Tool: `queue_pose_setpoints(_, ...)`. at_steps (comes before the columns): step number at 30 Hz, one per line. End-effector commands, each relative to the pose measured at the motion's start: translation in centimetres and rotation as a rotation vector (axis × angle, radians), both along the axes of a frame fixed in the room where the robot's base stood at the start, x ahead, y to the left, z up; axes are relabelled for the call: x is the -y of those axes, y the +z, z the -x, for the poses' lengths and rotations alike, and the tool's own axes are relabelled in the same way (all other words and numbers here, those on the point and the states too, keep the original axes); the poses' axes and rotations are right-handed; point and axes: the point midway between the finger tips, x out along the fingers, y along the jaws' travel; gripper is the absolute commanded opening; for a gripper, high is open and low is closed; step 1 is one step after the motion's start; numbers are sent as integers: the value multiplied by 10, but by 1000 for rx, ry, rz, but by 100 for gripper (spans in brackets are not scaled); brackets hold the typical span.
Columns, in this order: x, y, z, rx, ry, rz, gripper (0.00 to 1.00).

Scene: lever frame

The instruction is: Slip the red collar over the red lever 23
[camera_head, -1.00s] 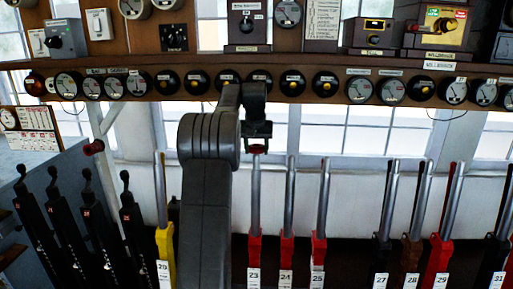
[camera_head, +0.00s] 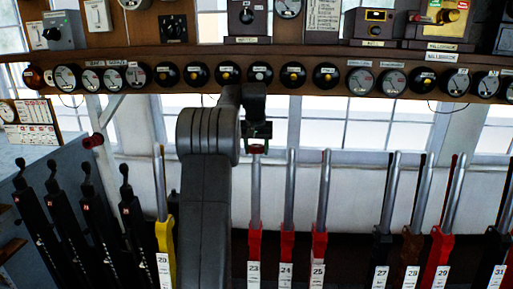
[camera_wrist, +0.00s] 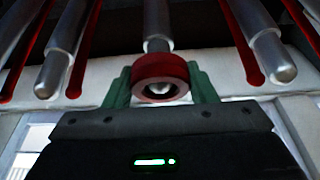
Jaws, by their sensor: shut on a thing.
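The red collar (camera_wrist: 160,70) is a short ring held between the two green fingers of my gripper (camera_wrist: 161,85), which is shut on it. In the head view the collar (camera_head: 258,149) sits at the top end of red lever 23 (camera_head: 255,195), under my gripper (camera_head: 258,136). Lever 23 has a bare metal shaft, a red base and a white label. In the wrist view its shaft (camera_wrist: 157,25) runs behind the collar, and its rounded tip shows through the ring's hole. I cannot tell how far the tip is inside.
Red levers 24 (camera_head: 288,195) and 25 (camera_head: 322,195) stand close on the right. A yellow lever (camera_head: 165,240) stands left of my arm. A wooden shelf with round instruments (camera_head: 290,75) runs behind and above my gripper. Black levers (camera_head: 90,215) stand at far left.

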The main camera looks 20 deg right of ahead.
Motion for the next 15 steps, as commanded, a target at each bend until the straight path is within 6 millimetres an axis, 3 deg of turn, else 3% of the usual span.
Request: queue_pose_setpoints(15, -1, -16, 2, 1, 0, 0, 31)
